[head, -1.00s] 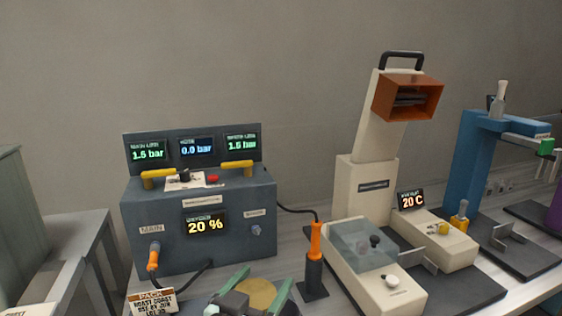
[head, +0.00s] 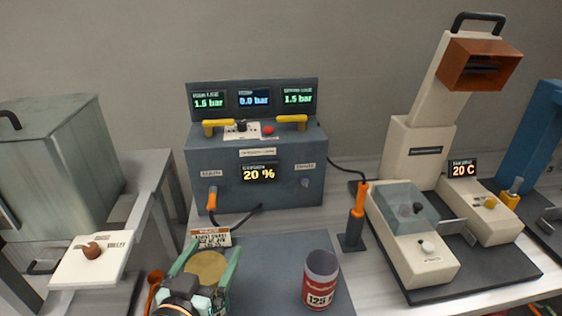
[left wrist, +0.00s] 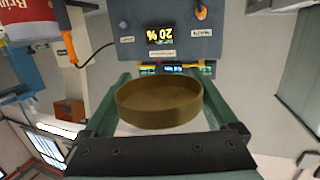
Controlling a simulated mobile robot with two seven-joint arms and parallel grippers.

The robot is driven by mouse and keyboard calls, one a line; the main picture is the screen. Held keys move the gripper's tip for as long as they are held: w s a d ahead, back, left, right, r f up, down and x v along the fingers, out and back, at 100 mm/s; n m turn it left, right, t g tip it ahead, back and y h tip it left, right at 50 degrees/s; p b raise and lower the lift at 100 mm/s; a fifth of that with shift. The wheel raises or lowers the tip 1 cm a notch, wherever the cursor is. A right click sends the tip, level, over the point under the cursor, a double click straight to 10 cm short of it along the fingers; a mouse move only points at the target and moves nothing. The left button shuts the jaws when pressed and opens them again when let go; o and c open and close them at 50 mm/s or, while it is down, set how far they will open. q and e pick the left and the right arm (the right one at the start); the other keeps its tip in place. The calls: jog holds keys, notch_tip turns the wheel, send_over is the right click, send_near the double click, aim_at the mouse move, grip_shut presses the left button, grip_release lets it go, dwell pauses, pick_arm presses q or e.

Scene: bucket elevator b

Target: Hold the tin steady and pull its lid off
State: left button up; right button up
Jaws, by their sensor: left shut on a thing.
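My left gripper (head: 207,264) has its green fingers shut on a shallow, round, brass-coloured lid (head: 207,266). In the left wrist view the lid (left wrist: 160,103) sits between both fingers, with its hollow side partly showing. The red tin (head: 320,282), with a white label reading 125, stands upright on the dark mat to the right of the gripper, apart from it. Its grey top looks open. In the left wrist view part of the tin (left wrist: 28,22) shows at the upper left. My right gripper is not in view.
A grey control box (head: 255,165) with displays stands behind the mat (head: 275,255). A small PACK card (head: 210,238) is just behind the lid. An orange-handled tool (head: 357,212) stands in a holder right of the tin, near a cream sealing machine (head: 415,240).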

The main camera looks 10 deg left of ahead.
pick_arm(q)
jog(key=d+m+g+h, duration=0.1)
jog(key=d+m+h, duration=0.2)
jog(key=d+h, duration=0.1)
jog(key=d+r+m+g+h, duration=0.1)
jog(key=d+m+g+h, duration=0.1)
jog(key=d+m+h, duration=0.1)
jog(key=d+m+g+h, duration=0.1)
jog(key=d+m+h, duration=0.2)
jog(key=d, duration=0.3)
jog(key=shift+w+r+g+h, duration=0.15)
jog(key=shift+g+h, duration=0.25)
jog(key=shift+h, duration=0.5)
jog(key=shift+d+r+m+g+h, duration=0.15)
jog(key=shift+d+m+g+h, duration=0.5)
jog(key=shift+d+m+g, duration=0.4)
jog(key=shift+d+r+m+g+h, duration=0.1)
jog(key=shift+d+m+g+h, duration=0.6)
jog(key=shift+d+g, duration=0.4)
jog(key=shift+d, duration=0.25)
